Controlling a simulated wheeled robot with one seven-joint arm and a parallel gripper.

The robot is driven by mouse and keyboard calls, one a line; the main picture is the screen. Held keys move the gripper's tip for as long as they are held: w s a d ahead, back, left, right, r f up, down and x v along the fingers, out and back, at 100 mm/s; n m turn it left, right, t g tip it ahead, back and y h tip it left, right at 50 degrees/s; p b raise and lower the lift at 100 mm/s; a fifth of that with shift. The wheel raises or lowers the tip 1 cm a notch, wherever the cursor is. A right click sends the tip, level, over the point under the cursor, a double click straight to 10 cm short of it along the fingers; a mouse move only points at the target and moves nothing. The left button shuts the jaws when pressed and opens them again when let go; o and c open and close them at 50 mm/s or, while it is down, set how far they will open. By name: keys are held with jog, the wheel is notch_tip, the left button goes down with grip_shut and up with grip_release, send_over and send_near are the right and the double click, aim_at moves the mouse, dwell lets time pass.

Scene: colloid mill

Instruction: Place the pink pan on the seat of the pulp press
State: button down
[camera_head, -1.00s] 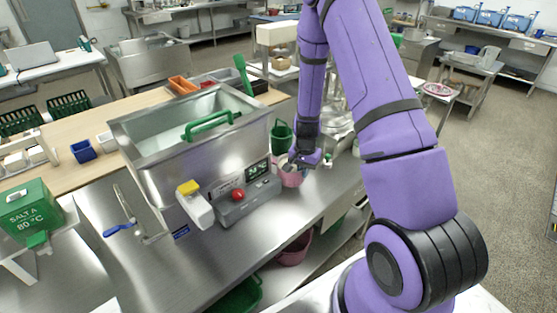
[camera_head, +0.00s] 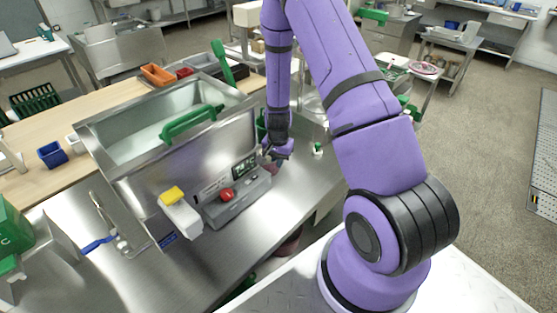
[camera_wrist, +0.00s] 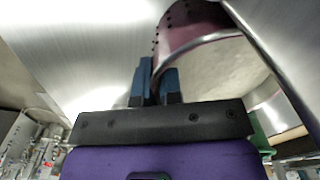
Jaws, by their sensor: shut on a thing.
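The pink pan (camera_wrist: 190,28) shows at the top of the wrist view, with a row of small holes and a shiny curved rim. My gripper (camera_wrist: 155,75) is shut on its rim; the contact is partly hidden by the fingers.
A steel tank (camera_head: 150,175) with a green handle stands left of my gripper. Its control box (camera_head: 236,203) has a red button. The steel table (camera_head: 265,228) is bare in front. A small white-and-green bottle (camera_head: 318,149) stands to the right. Open floor (camera_head: 475,170) lies right.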

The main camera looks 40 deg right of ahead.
jog(key=shift+f, duration=0.15)
jog(key=c, duration=1.3)
grip_release()
